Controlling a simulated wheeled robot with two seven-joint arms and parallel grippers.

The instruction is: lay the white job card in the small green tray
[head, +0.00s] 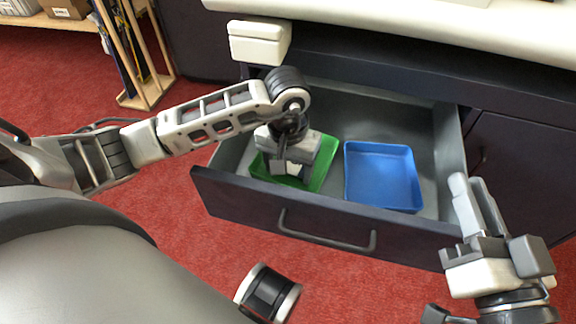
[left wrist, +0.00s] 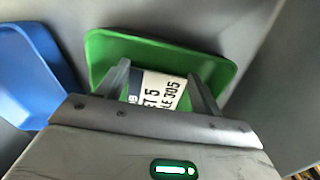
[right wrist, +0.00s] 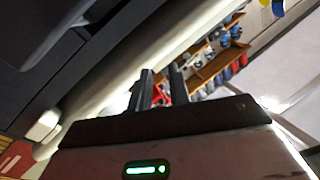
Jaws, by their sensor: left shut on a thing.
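The small green tray (head: 322,172) lies in the left part of the open drawer; it also shows in the left wrist view (left wrist: 110,45). My left gripper (head: 280,172) points down over the tray. In the left wrist view its fingers (left wrist: 158,78) are shut on the white job card (left wrist: 165,88), which has black lettering and a dark blue patch. The card is over the tray's floor; I cannot tell whether it touches it. My right gripper (head: 470,182) is empty, right of the drawer front, its fingers (right wrist: 158,75) a little apart.
A blue tray (head: 383,175) lies to the right of the green one in the drawer (head: 425,125). The drawer front has a bar handle (head: 325,235). A white box (head: 258,42) stands at the back left, by the pale bench top (head: 420,25). A wooden rack (head: 150,90) stands at far left.

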